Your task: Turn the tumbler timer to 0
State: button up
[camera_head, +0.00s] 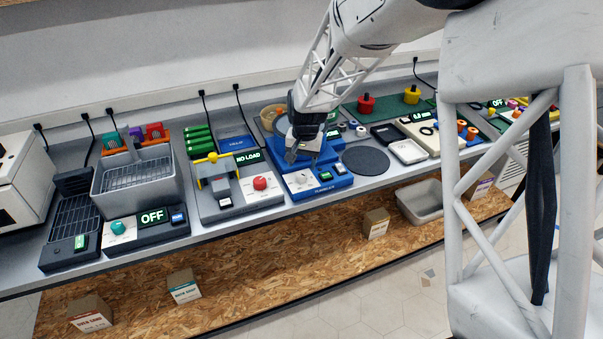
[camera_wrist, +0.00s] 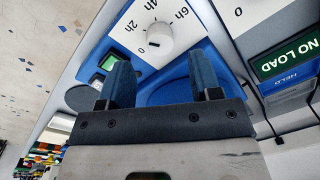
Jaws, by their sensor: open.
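The blue tumbler (camera_head: 287,155) stands on the bench in the middle of the head view. Its timer knob (camera_head: 299,180) is white and sits on a white panel at the tumbler's front. In the wrist view the round timer knob (camera_wrist: 160,38) has 2h, 4h and 6h printed around it and a 0 below. A small dark mark shows on the knob's lower part; I cannot tell exactly where it points. My gripper (camera_wrist: 162,66) is open and empty, its two blue fingers apart, with the knob beyond the fingertips. In the head view it hangs over the tumbler's front.
A green-lit button (camera_wrist: 108,61) sits beside the dial. Left of the tumbler is a grey machine with a red knob (camera_head: 260,183) and a NO LOAD display (camera_head: 248,157). A dark round pad (camera_head: 366,161) lies to the right. The bench's front edge is close.

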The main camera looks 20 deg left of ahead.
aim_at(301, 174)
jog(key=shift+a+f, duration=0.15)
jog(key=shift+f, duration=2.2)
jog(key=shift+c, duration=0.3)
jog(key=c, duration=0.9)
jog(key=shift+n, duration=0.4)
jog(key=n, duration=1.1)
jog(key=shift+g+h, duration=0.3)
